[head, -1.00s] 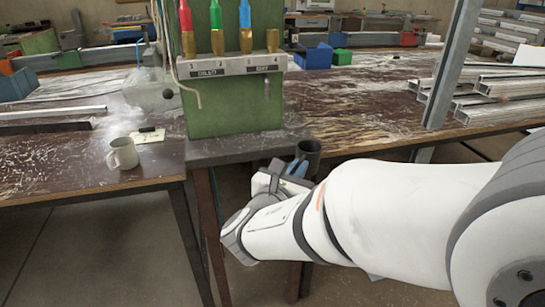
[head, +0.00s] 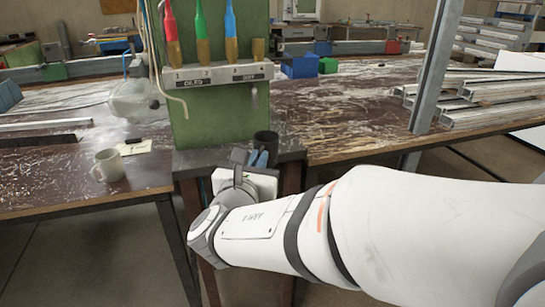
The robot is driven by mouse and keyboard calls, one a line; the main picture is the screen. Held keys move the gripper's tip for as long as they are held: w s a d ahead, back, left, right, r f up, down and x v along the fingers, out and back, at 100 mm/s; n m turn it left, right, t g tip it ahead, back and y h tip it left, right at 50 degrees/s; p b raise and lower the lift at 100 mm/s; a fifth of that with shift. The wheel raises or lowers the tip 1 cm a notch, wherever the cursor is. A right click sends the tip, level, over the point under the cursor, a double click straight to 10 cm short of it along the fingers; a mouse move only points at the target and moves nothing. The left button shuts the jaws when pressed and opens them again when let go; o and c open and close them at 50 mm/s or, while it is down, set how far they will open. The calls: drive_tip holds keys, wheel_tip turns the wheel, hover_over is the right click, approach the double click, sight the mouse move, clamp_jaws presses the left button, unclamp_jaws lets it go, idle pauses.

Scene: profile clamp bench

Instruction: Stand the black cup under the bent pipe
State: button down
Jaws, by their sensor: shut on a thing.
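The black cup (head: 266,142) is upright, at the right part of the dark ledge in front of the green panel (head: 215,115). My gripper (head: 259,158) has blue fingertips at the cup's near side and is shut on it. The fingers partly hide the cup's lower part, so I cannot tell whether its base touches the ledge. A short grey pipe (head: 254,97) hangs below the labelled rail, above the cup in the picture. Its bend is too small to make out.
The dark ledge (head: 195,158) is bare left of the cup. A cream hose (head: 178,101) hangs at the panel's left. A pale mug (head: 108,166) stands on the left bench. A metal post (head: 432,75) rises at right.

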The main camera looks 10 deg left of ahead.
drive_tip(key=w+a+f, duration=0.1)
drive_tip(key=w+a, duration=0.4)
drive_tip(key=w, duration=0.4)
drive_tip(key=shift+a+f, duration=0.15)
drive_tip(key=shift+a, duration=0.1)
idle(0.3)
drive_tip(key=shift+d, duration=0.15)
idle(0.6)
drive_tip(key=shift+f+b, duration=0.3)
drive_tip(key=shift+b, duration=0.2)
idle(0.4)
drive_tip(key=c, duration=1.5)
unclamp_jaws()
drive_tip(key=s, duration=1)
drive_tip(key=shift+w+d, duration=0.1)
drive_tip(key=shift+d, duration=0.05)
